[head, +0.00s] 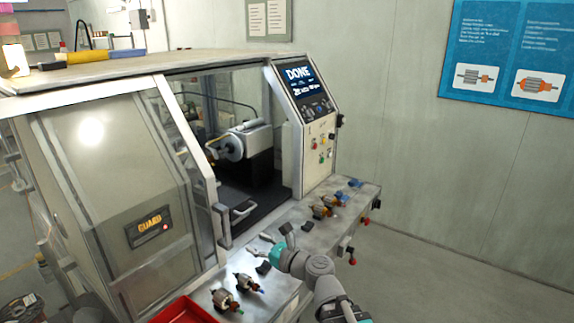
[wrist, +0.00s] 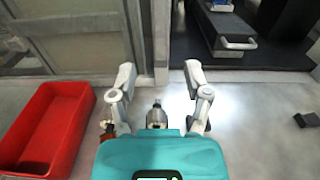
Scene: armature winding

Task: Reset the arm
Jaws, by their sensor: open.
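My gripper (head: 277,234) is open and hangs above the front ledge of the winding machine (head: 300,190). In the wrist view its two fingers (wrist: 160,75) are spread apart, with nothing held between the tips. A metal armature end (wrist: 156,115) shows between the finger bases, its rest hidden by the gripper. Part of another armature (wrist: 107,130) shows beside the left finger. In the head view two armatures (head: 226,301) (head: 246,284) lie on the ledge, left of my gripper. The machine's screen (head: 301,80) reads DONE.
A red tray (head: 184,311) stands at the ledge's left end and shows in the wrist view (wrist: 45,130). More armatures (head: 322,210) and blue parts (head: 341,197) sit on the ledge's right. The guard panel (head: 115,180) stands left of the machine's opening. Free floor lies at right.

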